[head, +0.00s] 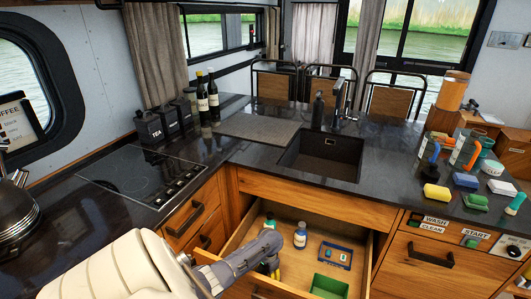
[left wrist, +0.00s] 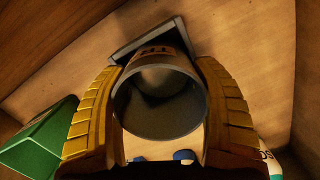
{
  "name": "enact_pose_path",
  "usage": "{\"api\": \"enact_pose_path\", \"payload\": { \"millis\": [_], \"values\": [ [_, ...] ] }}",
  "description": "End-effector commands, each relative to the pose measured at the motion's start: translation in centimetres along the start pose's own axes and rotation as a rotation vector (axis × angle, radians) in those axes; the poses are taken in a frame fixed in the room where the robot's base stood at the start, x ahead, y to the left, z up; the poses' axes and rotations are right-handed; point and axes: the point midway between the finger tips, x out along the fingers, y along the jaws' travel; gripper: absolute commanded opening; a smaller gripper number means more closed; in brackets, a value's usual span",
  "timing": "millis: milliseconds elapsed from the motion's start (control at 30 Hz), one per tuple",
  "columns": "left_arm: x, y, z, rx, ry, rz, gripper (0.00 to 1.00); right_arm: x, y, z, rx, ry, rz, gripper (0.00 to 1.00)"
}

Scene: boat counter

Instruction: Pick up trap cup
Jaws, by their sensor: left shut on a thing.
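The trap cup (left wrist: 160,105) is a grey, open-mouthed cup with dark lettering partly readable as "TR" on its far side, seen in the left wrist view. My left gripper (left wrist: 157,125) has its yellow ridged fingers on both sides of the cup, shut on it. In the head view my left gripper (head: 270,265) reaches down into the open drawer (head: 245,238). The cup cannot be made out there behind the gripper. My right gripper is not in view.
A sink (head: 325,155) is set in the counter; sponges and cups crowd the right side.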

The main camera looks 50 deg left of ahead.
Motion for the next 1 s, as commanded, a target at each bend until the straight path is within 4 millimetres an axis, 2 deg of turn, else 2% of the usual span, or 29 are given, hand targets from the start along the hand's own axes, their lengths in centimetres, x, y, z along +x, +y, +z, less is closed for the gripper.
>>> {"api": "enact_pose_path", "payload": {
  "millis": [333, 533, 767, 1000],
  "values": [
    [-0.2, 0.0, 0.0, 0.000, 0.001, 0.000, 0.25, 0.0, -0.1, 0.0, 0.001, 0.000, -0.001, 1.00],
    [-1.8, 0.0, 0.1, 0.001, 0.003, 0.000, 0.25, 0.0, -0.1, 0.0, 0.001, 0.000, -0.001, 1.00],
    [-6.3, -0.1, 0.7, 0.003, 0.004, -0.003, 0.25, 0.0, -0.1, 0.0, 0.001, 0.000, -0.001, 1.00],
    [-12.2, -0.1, 1.4, 0.004, 0.005, -0.004, 0.25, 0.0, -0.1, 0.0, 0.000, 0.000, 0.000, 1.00]
  ]
}}
